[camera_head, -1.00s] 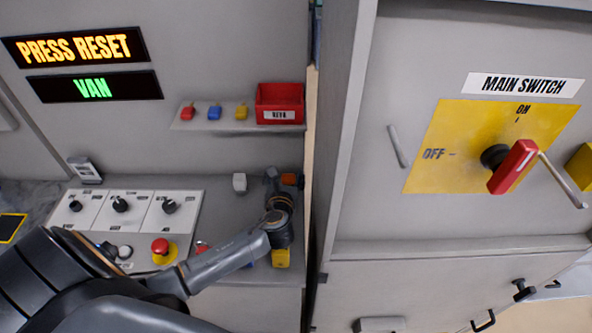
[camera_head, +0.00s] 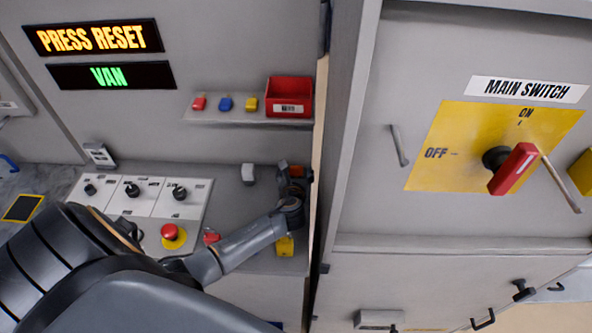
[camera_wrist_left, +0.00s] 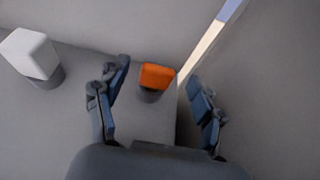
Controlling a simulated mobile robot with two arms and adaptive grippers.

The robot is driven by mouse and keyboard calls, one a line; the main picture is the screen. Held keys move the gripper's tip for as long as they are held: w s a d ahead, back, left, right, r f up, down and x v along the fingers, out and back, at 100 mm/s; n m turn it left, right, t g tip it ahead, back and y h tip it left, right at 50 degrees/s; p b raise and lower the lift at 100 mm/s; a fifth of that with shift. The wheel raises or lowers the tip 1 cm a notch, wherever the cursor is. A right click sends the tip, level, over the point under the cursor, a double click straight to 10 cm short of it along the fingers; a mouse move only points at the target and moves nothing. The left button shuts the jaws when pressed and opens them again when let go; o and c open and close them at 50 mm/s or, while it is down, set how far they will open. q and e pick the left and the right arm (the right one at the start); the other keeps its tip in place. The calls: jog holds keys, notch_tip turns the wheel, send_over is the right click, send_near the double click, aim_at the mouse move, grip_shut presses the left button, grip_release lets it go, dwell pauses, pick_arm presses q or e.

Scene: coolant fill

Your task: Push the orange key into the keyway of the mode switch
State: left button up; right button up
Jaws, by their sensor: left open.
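The orange key (camera_wrist_left: 156,76) shows as an orange block on a short dark round collar. In the left wrist view it stands ahead of and between the fingers of my left gripper (camera_wrist_left: 160,103), nearer the left finger. The fingers are apart with a gap around the key, and nothing is held. In the head view the orange key (camera_head: 297,171) is partly hidden behind my left gripper (camera_head: 290,180), near the panel's right edge. I cannot tell whether the dark collar belongs to the mode switch, and no keyway is visible. My right gripper is out of view.
A white block (camera_head: 248,173) stands left of the gripper. A yellow piece (camera_head: 285,246) is just below it. A shelf (camera_head: 230,120) above holds small coloured pieces and a red bin (camera_head: 290,97). A cabinet (camera_head: 345,150) edge rises close on the right.

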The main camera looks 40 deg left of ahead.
pick_arm(q)
jog(key=shift+w+a+f, duration=0.3)
jog(key=shift+w, duration=0.15)
jog(key=c, duration=1.1)
jog(key=shift+r, duration=0.15)
